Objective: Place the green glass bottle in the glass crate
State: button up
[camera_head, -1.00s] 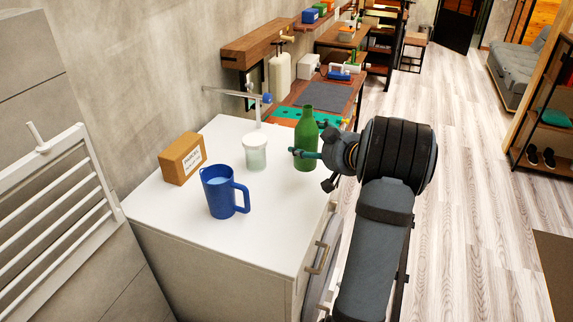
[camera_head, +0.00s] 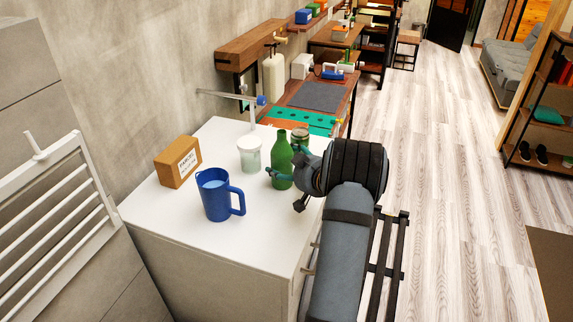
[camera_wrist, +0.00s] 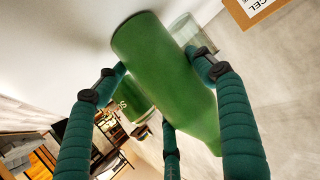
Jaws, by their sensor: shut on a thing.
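The green glass bottle (camera_head: 281,172) is upright or nearly so over the right part of the white counter top. I cannot tell whether its base touches the counter. My gripper (camera_head: 284,163) is shut around the bottle's body from the right. In the wrist view the bottle (camera_wrist: 165,75) lies between the teal fingers of my gripper (camera_wrist: 155,78). I cannot make out a glass crate in either view.
A blue mug (camera_head: 213,196), a cardboard box (camera_head: 178,161) and a pale lidded cup (camera_head: 249,155) stand left of the bottle on the counter (camera_head: 160,205). A greenish can (camera_head: 300,138) is just behind the bottle. A workbench (camera_head: 325,96) lies beyond.

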jog(key=o, duration=1.5)
jog(key=b+v, duration=0.2)
jog(key=v, duration=0.8)
jog(key=shift+s+d+r+b, duration=0.15)
jog(key=shift+s+d+b, duration=0.05)
jog(key=shift+s+b, duration=0.15)
jog(key=shift+s+d+r, duration=0.25)
jog(key=shift+s, duration=0.2)
jog(key=shift+c, duration=1.9)
